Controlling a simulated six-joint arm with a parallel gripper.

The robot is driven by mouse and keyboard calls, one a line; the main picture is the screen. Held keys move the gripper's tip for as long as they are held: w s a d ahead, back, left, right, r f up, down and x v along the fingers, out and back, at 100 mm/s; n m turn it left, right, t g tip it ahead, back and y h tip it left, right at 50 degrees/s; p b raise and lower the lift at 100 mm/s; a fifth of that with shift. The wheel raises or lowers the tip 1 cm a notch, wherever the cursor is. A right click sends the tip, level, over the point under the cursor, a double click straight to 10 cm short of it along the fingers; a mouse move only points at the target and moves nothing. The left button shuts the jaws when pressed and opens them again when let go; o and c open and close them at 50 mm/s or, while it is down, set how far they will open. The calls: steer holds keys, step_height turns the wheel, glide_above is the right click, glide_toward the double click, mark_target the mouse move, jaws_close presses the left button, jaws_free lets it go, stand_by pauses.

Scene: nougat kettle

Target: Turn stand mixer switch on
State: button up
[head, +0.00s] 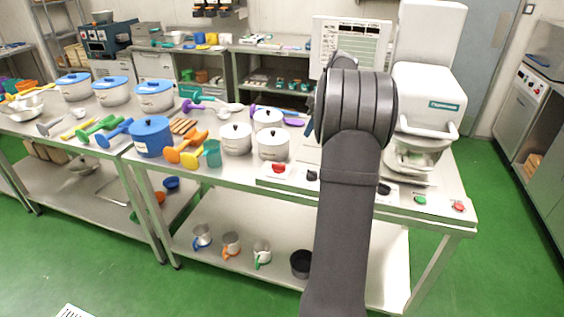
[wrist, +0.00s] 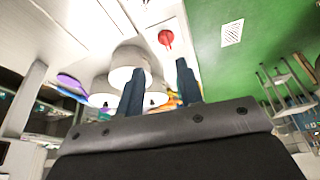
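The white stand mixer (head: 428,98) with a green label stands at the right end of the metal table, partly behind my arm. A white control strip (head: 405,200) runs along the table's front edge below it. It carries a red control (head: 278,168), a black knob (head: 311,175), another dark control (head: 383,188), a green button (head: 420,200) and a red button (head: 459,207). I cannot tell which is the mixer switch. My gripper (wrist: 160,66) is open and empty in the wrist view; my arm hides it in the head view. A red control (wrist: 166,38) shows beyond its fingertips, apart from them.
White lidded pots (head: 236,138) stand left of my arm and also show in the wrist view (wrist: 127,62). A blue pot (head: 151,136) and colourful utensils (head: 186,148) lie further left. A white board (head: 350,45) stands behind my arm. Green floor (head: 510,230) is free at right.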

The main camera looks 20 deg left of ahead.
steer(key=n, duration=0.1)
glide_toward(279, 164)
steer(key=shift+y, duration=0.3)
steer(key=x, duration=0.9)
steer(key=shift+d+f, duration=0.15)
steer(key=shift+d, duration=0.15)
jaws_close()
